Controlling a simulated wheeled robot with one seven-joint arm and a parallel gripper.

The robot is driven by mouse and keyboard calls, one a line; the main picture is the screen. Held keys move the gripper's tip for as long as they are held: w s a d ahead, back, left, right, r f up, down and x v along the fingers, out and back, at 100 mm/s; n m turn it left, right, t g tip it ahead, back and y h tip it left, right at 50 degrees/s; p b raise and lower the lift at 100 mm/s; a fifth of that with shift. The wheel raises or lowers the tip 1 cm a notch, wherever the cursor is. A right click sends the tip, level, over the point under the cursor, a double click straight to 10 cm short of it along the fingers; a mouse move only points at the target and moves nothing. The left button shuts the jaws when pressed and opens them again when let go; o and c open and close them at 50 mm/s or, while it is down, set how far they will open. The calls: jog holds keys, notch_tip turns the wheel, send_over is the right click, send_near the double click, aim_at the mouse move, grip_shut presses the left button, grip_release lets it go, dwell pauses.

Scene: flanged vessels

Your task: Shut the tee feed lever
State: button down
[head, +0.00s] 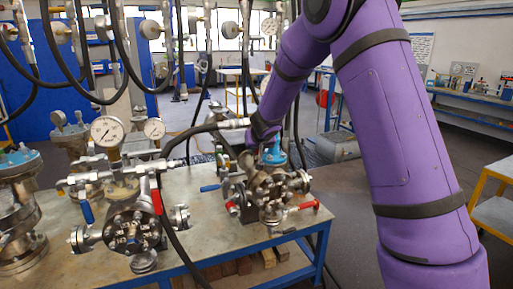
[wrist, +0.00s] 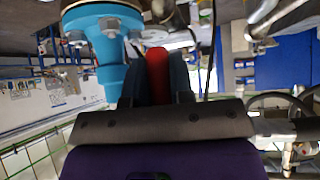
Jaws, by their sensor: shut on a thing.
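In the wrist view my gripper (wrist: 158,75) is shut on a red lever handle (wrist: 157,58), with one dark finger on each side of it. A light blue flanged cap (wrist: 105,35) stands close to the left of the fingers. In the head view that blue cap (head: 273,152) tops the metal valve assembly (head: 268,190) on the bench. My wrist comes down just behind the cap, and the fingers and held handle are hidden there. I cannot tell from the frames whether the held handle is the tee feed lever.
A red-handled lever (head: 304,206) sticks out right of the assembly, and a blue one (head: 210,188) left. A flanged vessel with gauges (head: 125,205) stands left on the bench (head: 205,240). Black hoses (head: 170,215) hang near it.

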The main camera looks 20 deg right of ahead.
dwell(0.5)
jog(key=c, duration=1)
grip_release()
jog(key=v, duration=1)
jog(key=shift+s+r, duration=0.25)
jog(key=shift+s, duration=0.05)
